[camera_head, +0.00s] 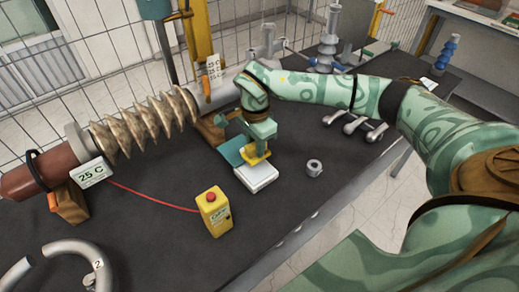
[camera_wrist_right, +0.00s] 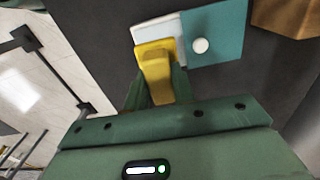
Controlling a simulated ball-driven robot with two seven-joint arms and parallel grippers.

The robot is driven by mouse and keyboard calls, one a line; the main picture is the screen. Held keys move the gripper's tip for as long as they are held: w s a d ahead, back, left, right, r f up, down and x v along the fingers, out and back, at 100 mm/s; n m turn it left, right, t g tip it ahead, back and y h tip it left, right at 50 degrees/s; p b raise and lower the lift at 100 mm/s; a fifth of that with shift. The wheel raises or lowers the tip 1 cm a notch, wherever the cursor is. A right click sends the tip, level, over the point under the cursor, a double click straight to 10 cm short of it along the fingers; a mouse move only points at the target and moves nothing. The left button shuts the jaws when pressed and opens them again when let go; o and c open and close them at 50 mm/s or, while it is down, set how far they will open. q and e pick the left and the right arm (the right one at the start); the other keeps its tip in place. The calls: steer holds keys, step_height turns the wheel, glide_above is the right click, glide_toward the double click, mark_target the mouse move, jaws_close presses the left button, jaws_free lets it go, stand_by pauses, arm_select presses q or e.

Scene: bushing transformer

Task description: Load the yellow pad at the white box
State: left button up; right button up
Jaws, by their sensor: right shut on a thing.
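The yellow pad (camera_head: 250,157) is between the fingers of my right gripper (camera_head: 261,148), which is shut on it. In the right wrist view the pad (camera_wrist_right: 154,62) sticks out past the green fingertips (camera_wrist_right: 158,90), with its front end at or over the edge of the white box (camera_wrist_right: 160,29). The white box (camera_head: 260,180) sits on the dark table, just below and in front of the gripper in the head view. I cannot tell whether the pad touches it. A teal plate (camera_wrist_right: 218,32) with a white round knob adjoins the box. My left gripper is not in view.
A yellow device with a red button (camera_head: 214,211) stands left of the box. A grey ring (camera_head: 314,167) lies to the right. The large ribbed bushing (camera_head: 145,123) lies behind on wooden supports. Metal levers (camera_head: 355,125) are at the back right. The front table is mostly clear.

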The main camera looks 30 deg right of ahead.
steer(key=shift+w+d+f, duration=0.15)
steer(key=shift+w+f, duration=0.05)
steer(key=shift+s+f+b, duration=0.15)
steer(key=shift+f+b, duration=0.45)
steer(key=shift+b, duration=0.1)
step_height(320, 180, down, 5)
steer(key=b, duration=0.4)
steer(key=shift+r, duration=0.25)
steer(key=shift+f+b, duration=0.4)
steer(key=shift+f, duration=0.1)
stand_by(1.5)
steer(key=shift+p, duration=0.4)
